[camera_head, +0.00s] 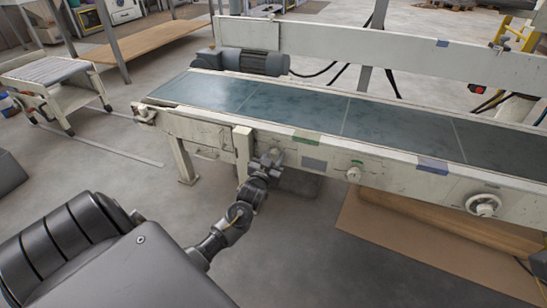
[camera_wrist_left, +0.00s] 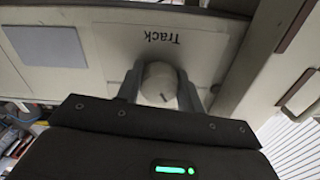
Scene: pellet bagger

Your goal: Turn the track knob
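The track knob (camera_wrist_left: 160,82) is a pale round knob on the conveyor's side panel, with the word "Track" upside down above it in the left wrist view. My left gripper (camera_wrist_left: 160,88) has one finger on each side of the knob, and both fingers appear to touch it. A short dark mark shows on the knob's face. In the head view my left gripper (camera_head: 272,160) is at the conveyor's near side and largely hides the knob. My right gripper is not in view.
The conveyor (camera_head: 330,112) has a green belt and a pale frame. Another knob (camera_head: 353,174) and a larger round dial (camera_head: 484,205) sit farther right on the same side. A frame post (camera_head: 243,152) stands just left of my gripper. Cardboard (camera_head: 420,240) lies on the floor below.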

